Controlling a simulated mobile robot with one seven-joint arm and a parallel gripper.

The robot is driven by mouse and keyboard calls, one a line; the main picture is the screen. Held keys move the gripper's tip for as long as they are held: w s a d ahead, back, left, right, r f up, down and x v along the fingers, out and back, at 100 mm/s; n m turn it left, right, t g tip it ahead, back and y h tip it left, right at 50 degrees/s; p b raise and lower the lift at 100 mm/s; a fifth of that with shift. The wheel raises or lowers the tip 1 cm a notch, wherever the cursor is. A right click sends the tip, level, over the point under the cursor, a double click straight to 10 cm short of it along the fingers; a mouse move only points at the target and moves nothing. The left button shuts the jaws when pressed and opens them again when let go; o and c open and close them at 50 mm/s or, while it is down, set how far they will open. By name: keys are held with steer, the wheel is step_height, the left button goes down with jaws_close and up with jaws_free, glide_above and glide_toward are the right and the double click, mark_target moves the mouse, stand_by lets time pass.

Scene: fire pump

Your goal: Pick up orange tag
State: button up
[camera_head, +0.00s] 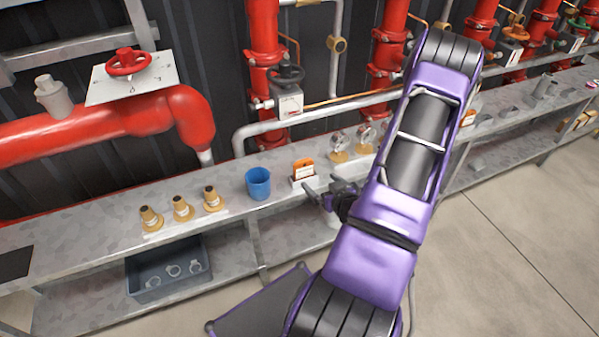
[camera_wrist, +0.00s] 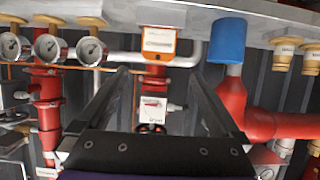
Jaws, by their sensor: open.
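In the wrist view, which looks upside down, the tag (camera_wrist: 159,38) is at the top middle. My gripper (camera_head: 318,186) is open and empty, in front of the tag and apart from it. In the wrist view its two fingers (camera_wrist: 160,74) point toward the tag, one on each side of the line to it.
The blue cup (camera_head: 258,184) and several brass nozzles (camera_head: 182,208) stand left of the tag. Pressure gauges (camera_head: 338,146) stand to its right. Red pipes (camera_head: 264,60) and a grey pipe run behind the shelf. A grey bin (camera_head: 168,274) sits on the lower shelf.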

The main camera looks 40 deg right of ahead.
mark_target(304, 167)
steer(key=x, duration=1.2)
steer(key=shift+b, duration=0.4)
steer(key=shift+d+x, duration=0.2)
steer(key=shift+x, duration=2.4)
steer(key=shift+r, duration=0.1)
steer(key=c, duration=1.1)
